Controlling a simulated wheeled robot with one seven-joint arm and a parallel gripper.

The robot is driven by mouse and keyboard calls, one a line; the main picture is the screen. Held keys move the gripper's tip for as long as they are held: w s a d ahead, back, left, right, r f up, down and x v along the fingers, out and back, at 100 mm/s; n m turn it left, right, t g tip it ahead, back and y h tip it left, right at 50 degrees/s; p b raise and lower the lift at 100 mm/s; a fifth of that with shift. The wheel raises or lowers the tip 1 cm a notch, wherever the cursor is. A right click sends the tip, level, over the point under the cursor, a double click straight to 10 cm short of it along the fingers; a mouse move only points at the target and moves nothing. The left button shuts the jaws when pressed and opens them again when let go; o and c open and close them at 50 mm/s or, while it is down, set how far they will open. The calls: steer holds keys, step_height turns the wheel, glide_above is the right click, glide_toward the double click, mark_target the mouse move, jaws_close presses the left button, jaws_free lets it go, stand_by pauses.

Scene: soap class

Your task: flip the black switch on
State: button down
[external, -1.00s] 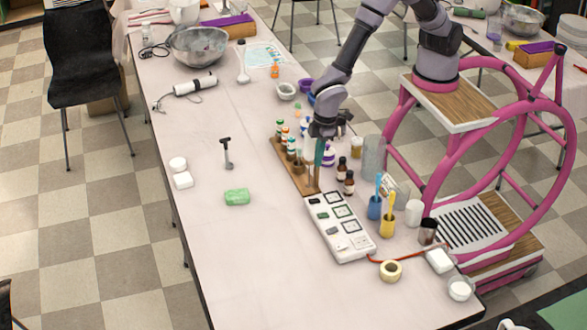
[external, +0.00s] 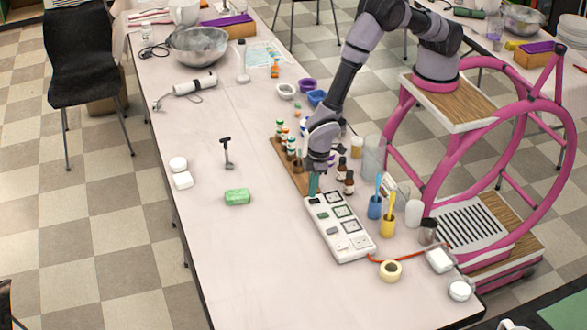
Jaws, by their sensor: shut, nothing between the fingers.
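A white power strip (external: 352,256) lies on the table, with a column of rocker switches on its left side and sockets on its right. The black switch (external: 314,201) is at its far end, above a green-edged switch (external: 321,215). My gripper (external: 313,190) points down at the far end of the strip, its teal fingers shut with nothing between them. The fingertips are just beyond or over the black switch; I cannot tell whether they touch it. The switch's rocker position is too small to read.
A wooden rack (external: 287,165) with several small bottles stands behind the gripper. Brown bottles (external: 349,183), a blue cup (external: 375,208) and a yellow cup (external: 388,226) stand close on the right. A tape roll (external: 391,271) lies in front. The table left of the strip is mostly clear.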

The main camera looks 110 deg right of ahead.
steer(key=shift+w+f, duration=0.1)
steer(key=shift+f, duration=0.9)
steer(key=shift+w+f, duration=0.1)
steer(key=shift+f, duration=0.1)
steer(key=shift+s+r, duration=0.2)
steer(key=shift+s, duration=0.6)
steer(key=shift+r, duration=0.1)
step_height(320, 180, up, 14)
steer(key=s, duration=0.1)
steer(key=shift+s, duration=0.35)
